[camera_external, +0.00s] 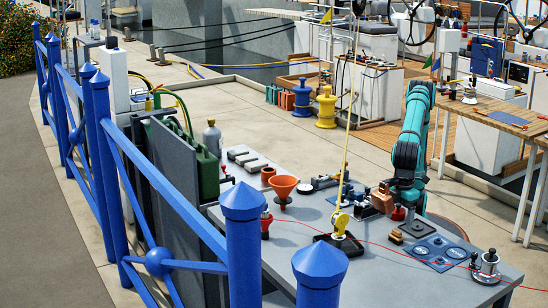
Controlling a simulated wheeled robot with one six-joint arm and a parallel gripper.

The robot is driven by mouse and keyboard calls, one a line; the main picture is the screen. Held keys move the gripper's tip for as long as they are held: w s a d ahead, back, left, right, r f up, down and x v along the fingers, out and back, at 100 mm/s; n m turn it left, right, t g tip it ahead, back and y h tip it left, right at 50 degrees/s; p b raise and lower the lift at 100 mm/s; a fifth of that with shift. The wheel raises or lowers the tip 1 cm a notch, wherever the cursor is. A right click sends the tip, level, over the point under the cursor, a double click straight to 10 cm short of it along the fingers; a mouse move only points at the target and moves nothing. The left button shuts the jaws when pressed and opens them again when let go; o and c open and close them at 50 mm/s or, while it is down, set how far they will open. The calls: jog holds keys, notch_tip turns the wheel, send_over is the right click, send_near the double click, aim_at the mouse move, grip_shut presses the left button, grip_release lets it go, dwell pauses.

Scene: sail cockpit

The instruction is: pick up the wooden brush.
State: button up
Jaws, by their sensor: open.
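My teal arm reaches down over the right part of the grey workbench (330,262). My gripper (378,203) is at its lower end, low over the bench; the fingers are small and partly lost among nearby parts, and I see nothing clearly held. A small brown block with a dark underside (397,236), which looks like the wooden brush, lies on the bench below and slightly right of my gripper, apart from it. Its bristles are too small to make out.
A yellow pulley block (340,222) with an upright line stands left of my gripper. A blue panel (436,250) lies right of the brown block. A thin red line crosses the bench. An orange funnel (283,187) and a metal winch (487,266) stand farther off.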

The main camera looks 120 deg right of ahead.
aim_at(397, 230)
jog(key=shift+w+f, duration=0.15)
jog(key=shift+f, duration=2.8)
jog(key=c, duration=1.1)
jog(key=shift+o, duration=0.2)
jog(key=shift+r, duration=0.2)
